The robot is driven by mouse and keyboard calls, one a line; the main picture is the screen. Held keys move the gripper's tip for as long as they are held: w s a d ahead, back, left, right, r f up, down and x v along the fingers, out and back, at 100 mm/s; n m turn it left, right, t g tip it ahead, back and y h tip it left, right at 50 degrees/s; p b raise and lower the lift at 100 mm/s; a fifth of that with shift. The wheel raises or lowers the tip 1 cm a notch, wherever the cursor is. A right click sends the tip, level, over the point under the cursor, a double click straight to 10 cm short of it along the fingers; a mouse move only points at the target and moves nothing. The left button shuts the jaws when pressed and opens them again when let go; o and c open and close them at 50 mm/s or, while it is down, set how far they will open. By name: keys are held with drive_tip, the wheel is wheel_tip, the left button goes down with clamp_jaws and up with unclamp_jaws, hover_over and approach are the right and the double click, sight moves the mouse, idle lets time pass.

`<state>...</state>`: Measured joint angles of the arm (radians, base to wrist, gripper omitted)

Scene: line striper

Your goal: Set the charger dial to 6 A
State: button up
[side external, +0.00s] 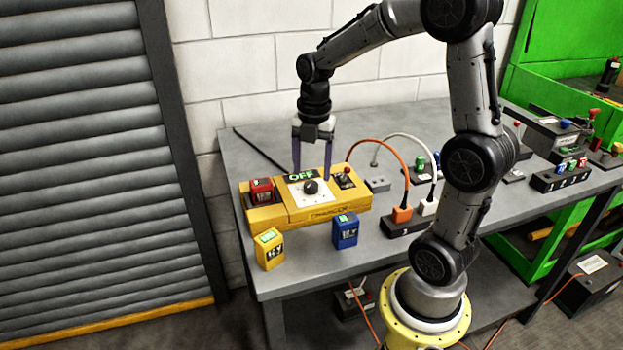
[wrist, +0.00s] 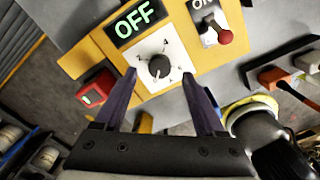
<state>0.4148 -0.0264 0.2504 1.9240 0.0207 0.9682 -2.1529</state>
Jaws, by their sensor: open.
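The yellow charger (side external: 300,212) sits on the grey table. Its round black dial (side external: 311,187) is set in a white plate (side external: 296,194); the dial also shows in the wrist view (wrist: 159,66). Numbers ring the dial, a 4 among them; I cannot tell which one the pointer meets. A green display (wrist: 135,19) above the dial reads OFF. A red-knobbed toggle switch (wrist: 219,33) is beside the dial, with an ON label. My gripper (side external: 312,176) is open above the charger. In the wrist view its two fingers are below the dial, one on each side, apart from it.
A red battery (side external: 261,191) sits in the charger's left end. A yellow battery (side external: 269,249) and a blue battery (side external: 345,230) stand in front. A power strip (side external: 405,226) with orange and white plugs is to the right.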

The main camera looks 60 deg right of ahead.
sight(311, 183)
drive_tip(key=shift+f, duration=1.75)
drive_tip(key=shift+w, duration=0.1)
clamp_jaws()
